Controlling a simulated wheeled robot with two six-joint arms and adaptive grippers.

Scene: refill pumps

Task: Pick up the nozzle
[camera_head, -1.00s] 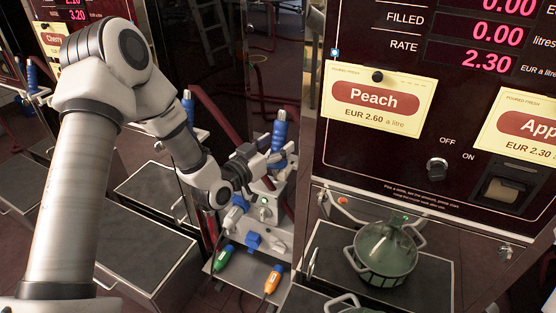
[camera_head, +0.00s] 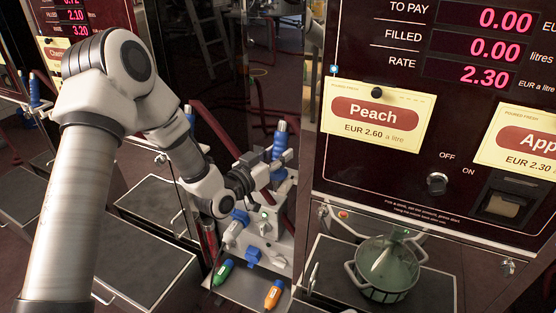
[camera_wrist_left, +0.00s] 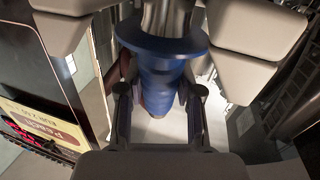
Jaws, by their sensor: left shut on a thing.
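The nozzle (camera_head: 279,140) has a blue grip and stands upright at the side of the Peach pump, above a grey holder (camera_head: 262,228). My left gripper (camera_head: 277,167) is shut around the nozzle's grip below its top. In the left wrist view the blue nozzle (camera_wrist_left: 160,80) lies between the fingers, with a wide blue collar near the top of the picture. The nozzle's lower end is hidden by the gripper, so I cannot tell whether it is still seated. My right gripper is not in view.
The Peach pump (camera_head: 375,115) stands close on the right. A green pot (camera_head: 385,268) sits in its lower bay. A green-and-blue item (camera_head: 223,272) and an orange-and-blue item (camera_head: 273,295) lie below the holder. Another blue nozzle (camera_head: 190,118) stands behind my left arm.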

